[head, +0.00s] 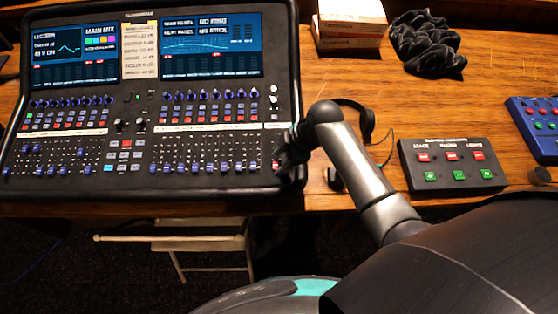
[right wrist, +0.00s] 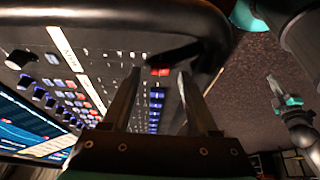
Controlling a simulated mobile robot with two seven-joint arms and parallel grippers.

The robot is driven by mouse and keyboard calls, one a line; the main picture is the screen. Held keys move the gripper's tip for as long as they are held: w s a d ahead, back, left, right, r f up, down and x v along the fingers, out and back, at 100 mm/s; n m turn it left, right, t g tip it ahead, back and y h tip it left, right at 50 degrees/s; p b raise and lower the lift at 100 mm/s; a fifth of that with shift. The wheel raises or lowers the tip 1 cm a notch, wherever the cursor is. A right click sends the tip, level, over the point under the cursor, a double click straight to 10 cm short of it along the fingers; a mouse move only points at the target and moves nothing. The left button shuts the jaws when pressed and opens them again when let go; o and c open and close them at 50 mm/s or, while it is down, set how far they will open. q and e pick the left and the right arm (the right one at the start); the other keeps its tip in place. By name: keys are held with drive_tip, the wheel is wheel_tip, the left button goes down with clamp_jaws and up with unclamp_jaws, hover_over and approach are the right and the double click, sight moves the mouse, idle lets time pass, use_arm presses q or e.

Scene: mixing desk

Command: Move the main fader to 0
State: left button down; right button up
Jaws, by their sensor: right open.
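The mixing desk (head: 140,178) is a black console on the table, with two screens and rows of faders with mostly blue caps. My right gripper (head: 283,160) is at the desk's lower right corner, above the rightmost fader strip. In the right wrist view the right gripper (right wrist: 158,82) is open, its two fingers reaching toward the panel. A red fader cap (right wrist: 160,71), seemingly the main fader, shows between and just beyond the fingertips, with no visible contact.
A button box (head: 452,187) with red and green buttons stands right of my arm, and a blue box (head: 540,125) at the far right. White boxes (head: 350,25) and black cloth (head: 428,45) lie at the back. A black headset (head: 365,118) lies behind my wrist.

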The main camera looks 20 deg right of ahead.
drive_tip(key=shift+w+a+f, duration=0.1)
drive_tip(key=shift+a+f, duration=0.1)
drive_tip(key=shift+f, duration=0.35)
drive_tip(key=shift+c, duration=0.2)
clamp_jaws()
idle(0.9)
